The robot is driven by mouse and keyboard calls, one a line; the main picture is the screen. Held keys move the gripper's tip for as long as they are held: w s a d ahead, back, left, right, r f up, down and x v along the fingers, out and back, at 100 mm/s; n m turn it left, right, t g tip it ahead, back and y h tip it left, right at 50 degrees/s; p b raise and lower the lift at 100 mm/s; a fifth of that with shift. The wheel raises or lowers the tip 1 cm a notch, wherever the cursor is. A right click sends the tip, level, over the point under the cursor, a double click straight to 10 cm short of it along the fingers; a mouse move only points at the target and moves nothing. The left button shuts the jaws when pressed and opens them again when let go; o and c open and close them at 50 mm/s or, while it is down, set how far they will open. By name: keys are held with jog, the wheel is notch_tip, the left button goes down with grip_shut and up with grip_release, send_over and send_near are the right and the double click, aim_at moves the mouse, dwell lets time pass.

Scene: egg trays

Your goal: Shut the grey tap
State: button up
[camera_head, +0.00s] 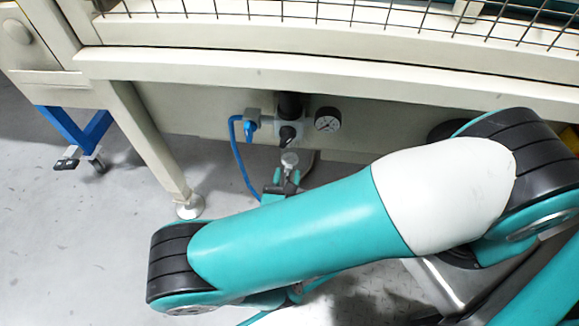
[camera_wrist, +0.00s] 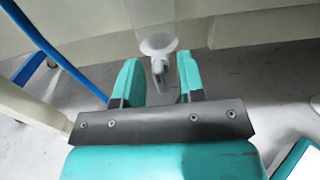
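The grey tap (camera_head: 290,158) hangs below the pressure regulator under the machine's frame. In the wrist view its pale round body (camera_wrist: 158,43) sits just beyond my fingertips, with a small lever pointing down between them. My gripper (camera_wrist: 159,72) is open, with one teal finger on each side of the lever and a visible gap on both sides. In the head view my gripper (camera_head: 283,181) is just below the tap, partly hidden by my arm. Whether either finger touches the tap cannot be told.
Above the tap are a black-topped regulator (camera_head: 290,120), a round gauge (camera_head: 327,121) and a blue valve (camera_head: 250,127) with a blue hose (camera_head: 238,160). A frame leg (camera_head: 150,145) stands to the left. Open grey floor lies below.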

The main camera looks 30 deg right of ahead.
jog(key=shift+w, duration=0.2)
grip_shut()
jog(key=shift+n, duration=0.3)
jog(key=shift+w+a+f+n+b, duration=0.15)
jog(key=shift+n+b, duration=0.8)
jog(key=shift+n, duration=1.9)
jog(key=shift+w+a+f+n+b, duration=0.15)
jog(key=shift+n+b, duration=0.85)
jog(key=shift+n, duration=1.9)
jog(key=shift+w+a+f+n+b, duration=0.2)
jog(key=shift+n+b, duration=0.75)
jog(key=shift+n, duration=1.9)
jog(key=shift+s, duration=0.15)
